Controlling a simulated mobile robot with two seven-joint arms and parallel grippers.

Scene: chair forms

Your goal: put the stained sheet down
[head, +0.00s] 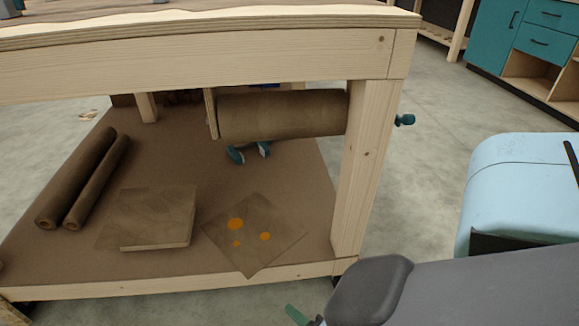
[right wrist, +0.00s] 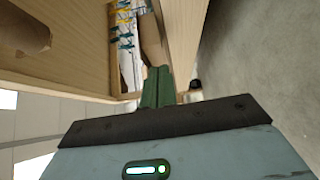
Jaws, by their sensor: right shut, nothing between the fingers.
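The stained sheet (head: 251,252) is a brown square with orange spots. It lies flat and turned cornerwise on the brown lower shelf (head: 300,200) of the wooden bench, near the shelf's front edge. My right gripper (head: 296,314) shows only as a green finger part at the bottom of the head view, in front of the bench and apart from the sheet. In the right wrist view its green fingers (right wrist: 157,87) are together with nothing between them. The sheet cannot be made out there. My left gripper is out of view.
A stack of brown sheets (head: 158,215) lies left of the stained sheet, and two brown rolls (head: 85,180) lie further left. A large brown roll (head: 280,114) hangs under the benchtop. The bench's front right leg (head: 360,180) stands beside the shelf. Teal cabinets (head: 520,40) stand behind.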

